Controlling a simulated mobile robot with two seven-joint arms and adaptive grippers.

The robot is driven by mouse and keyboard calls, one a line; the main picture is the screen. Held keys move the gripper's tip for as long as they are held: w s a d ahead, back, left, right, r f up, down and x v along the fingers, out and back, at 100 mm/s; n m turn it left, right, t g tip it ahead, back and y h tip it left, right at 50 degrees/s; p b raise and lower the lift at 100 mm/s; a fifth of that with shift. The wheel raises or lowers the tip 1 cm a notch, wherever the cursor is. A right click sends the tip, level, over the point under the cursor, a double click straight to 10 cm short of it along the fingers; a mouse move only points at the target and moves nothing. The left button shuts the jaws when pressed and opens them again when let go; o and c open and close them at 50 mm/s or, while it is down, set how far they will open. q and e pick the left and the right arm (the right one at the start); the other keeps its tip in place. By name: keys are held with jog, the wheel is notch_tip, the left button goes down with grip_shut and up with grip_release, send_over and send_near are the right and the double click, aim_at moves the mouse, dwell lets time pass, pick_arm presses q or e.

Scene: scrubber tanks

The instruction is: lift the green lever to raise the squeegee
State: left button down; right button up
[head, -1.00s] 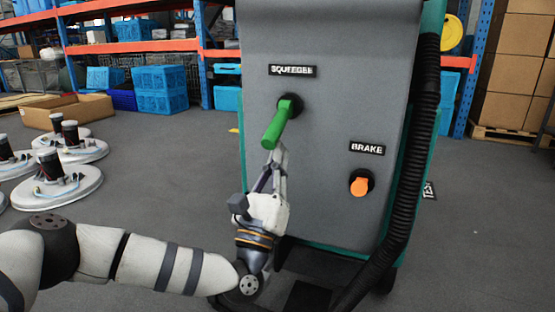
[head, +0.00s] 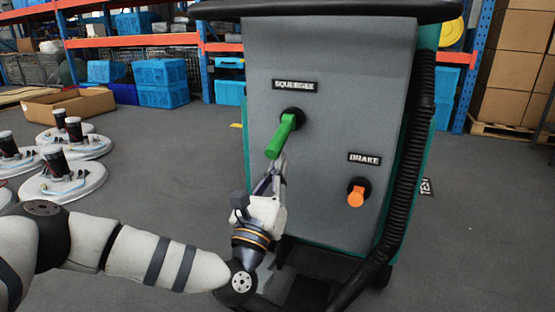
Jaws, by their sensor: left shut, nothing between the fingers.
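The green lever (head: 281,137) sticks out from its black mount on the grey panel (head: 335,90) of the scrubber, under the SQUEEGEE label (head: 295,85). It slants down and to the left. My left gripper (head: 277,162) is shut and empty, with its fingertips just under the lever's lower end. I cannot tell whether they touch it. The squeegee itself is not visible. My right gripper is not in view.
An orange brake knob (head: 356,195) sits lower right on the panel under the BRAKE label. A black ribbed hose (head: 413,165) runs down the right side. Several round white brush units (head: 62,180) stand on the floor at left.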

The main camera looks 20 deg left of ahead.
aim_at(280, 135)
pick_arm(q)
jog(key=r+g+p, duration=0.1)
jog(key=r+p, duration=0.1)
jog(key=p, duration=0.1)
jog(key=s+r+g+p, duration=0.1)
jog(key=r+g+p, duration=0.1)
jog(key=p, duration=0.2)
jog(key=s+r+g+p, duration=0.1)
jog(key=r+g+p, duration=0.1)
jog(key=p, duration=0.2)
jog(key=shift+s+a, duration=0.1)
jog(key=shift+s+r+g+p, duration=0.15)
jog(key=shift+r+g+p, duration=0.15)
jog(key=shift+g+p, duration=0.7)
jog(key=shift+r+p, duration=0.2)
jog(key=shift+p, duration=0.2)
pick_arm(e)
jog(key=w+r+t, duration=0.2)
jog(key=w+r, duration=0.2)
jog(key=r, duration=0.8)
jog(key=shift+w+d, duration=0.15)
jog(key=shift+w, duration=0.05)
pick_arm(q)
jog(key=shift+r, duration=0.1)
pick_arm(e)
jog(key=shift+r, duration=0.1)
